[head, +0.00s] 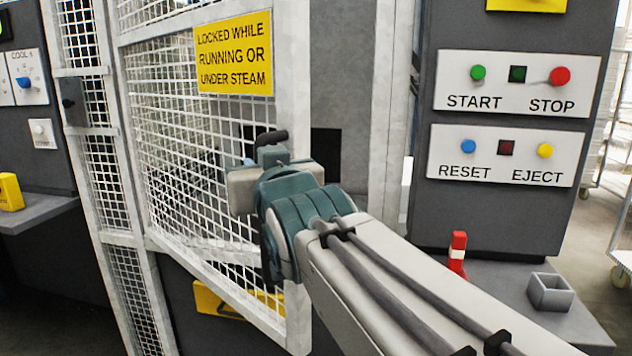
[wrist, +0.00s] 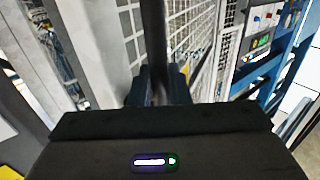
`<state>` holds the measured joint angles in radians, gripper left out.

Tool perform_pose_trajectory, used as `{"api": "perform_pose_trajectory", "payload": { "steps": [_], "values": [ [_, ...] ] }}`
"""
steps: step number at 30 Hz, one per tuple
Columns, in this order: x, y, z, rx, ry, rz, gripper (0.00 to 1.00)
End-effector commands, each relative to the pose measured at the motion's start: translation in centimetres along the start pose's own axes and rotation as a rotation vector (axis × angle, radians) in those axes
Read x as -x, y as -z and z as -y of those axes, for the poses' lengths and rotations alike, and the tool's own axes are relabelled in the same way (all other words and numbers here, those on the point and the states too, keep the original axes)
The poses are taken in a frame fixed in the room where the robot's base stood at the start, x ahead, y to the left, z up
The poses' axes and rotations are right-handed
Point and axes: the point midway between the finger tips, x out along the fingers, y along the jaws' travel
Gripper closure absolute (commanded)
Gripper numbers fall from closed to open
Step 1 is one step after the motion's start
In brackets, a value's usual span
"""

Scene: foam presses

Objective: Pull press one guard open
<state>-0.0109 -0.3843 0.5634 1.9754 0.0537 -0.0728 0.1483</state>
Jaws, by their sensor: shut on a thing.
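The press guard (head: 185,150) is a white mesh door with a yellow sign (head: 234,53) reading "LOCKED WHILE RUNNING OR UNDER STEAM". It stands partly open, its free edge (head: 294,50) swung towards me and apart from the white post (head: 386,100) on the right. My gripper (head: 268,152) is at this free edge, shut on the dark guard handle (head: 272,137). In the wrist view the handle is a black upright bar (wrist: 153,40), with my gripper (wrist: 158,88) around it. My wrist hides part of the edge, and the fingertips are hard to make out.
A control panel with START and STOP buttons (head: 518,83) and RESET and EJECT buttons (head: 503,155) is at right. A mesh fence (head: 95,150) stands left of the guard.

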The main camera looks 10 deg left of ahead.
Motion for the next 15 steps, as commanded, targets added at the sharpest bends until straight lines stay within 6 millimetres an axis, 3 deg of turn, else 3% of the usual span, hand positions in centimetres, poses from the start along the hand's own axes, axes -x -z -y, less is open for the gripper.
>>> {"api": "perform_pose_trajectory", "payload": {
  "steps": [15],
  "values": [
    [-0.12,0.24,0.58,0.0,0.0,-0.004,1.0]
  ]
}}
